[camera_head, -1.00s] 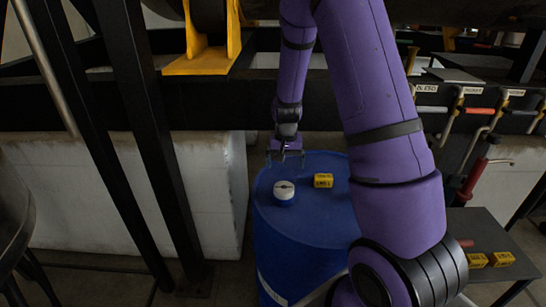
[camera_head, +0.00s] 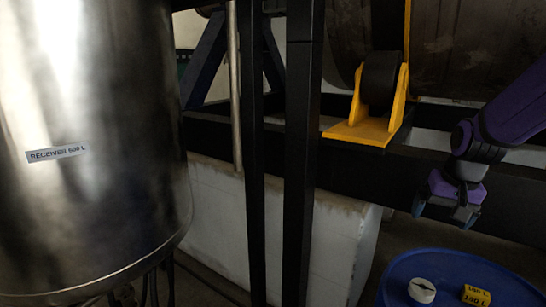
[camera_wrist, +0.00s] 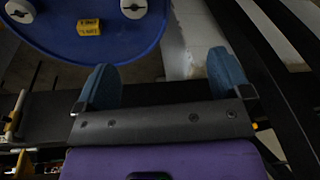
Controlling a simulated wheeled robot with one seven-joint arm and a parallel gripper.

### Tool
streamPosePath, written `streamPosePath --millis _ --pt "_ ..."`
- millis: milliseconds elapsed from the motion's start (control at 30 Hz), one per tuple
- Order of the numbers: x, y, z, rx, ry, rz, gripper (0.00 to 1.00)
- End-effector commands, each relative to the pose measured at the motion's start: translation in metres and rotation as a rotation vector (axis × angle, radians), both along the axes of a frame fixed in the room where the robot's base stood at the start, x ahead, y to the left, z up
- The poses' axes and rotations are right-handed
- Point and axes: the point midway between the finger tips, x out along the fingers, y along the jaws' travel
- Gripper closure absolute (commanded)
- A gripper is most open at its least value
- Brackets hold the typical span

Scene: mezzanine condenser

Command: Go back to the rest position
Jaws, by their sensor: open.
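My gripper (camera_head: 446,212) is at the right of the head view, raised above and behind the blue drum. Its jaws are apart and hold nothing. In the wrist view the two blue fingertips (camera_wrist: 166,76) stand wide apart with nothing between them. The blue drum (camera_head: 440,264) is at the lower right of the head view, partly cut off. It also shows at the upper left of the wrist view (camera_wrist: 70,40), apart from the fingers.
On the drum are a white cap (camera_head: 422,290) and a yellow block (camera_head: 476,296); the wrist view shows a second white cap (camera_wrist: 133,8). A large steel receiver tank (camera_head: 90,190) fills the left. Black posts (camera_head: 300,150), a yellow bracket (camera_head: 362,131) and a pale block wall (camera_head: 335,240) stand mid-view.

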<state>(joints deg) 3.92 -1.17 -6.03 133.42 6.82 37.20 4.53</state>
Motion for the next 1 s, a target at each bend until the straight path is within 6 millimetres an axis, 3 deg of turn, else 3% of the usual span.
streamPosePath --millis 33,200,500,800,1000 --pt "-0.01 0.006 0.015 -0.004 -0.023 0.021 0.04" --pt "-0.044 0.021 0.049 -0.02 -0.074 0.088 0.04" --pt "-0.111 0.043 0.095 -0.065 -0.165 0.198 0.04" --pt "-0.174 0.055 0.117 -0.123 -0.246 0.286 0.04" --pt "-0.194 0.058 0.12 -0.145 -0.267 0.311 0.04"
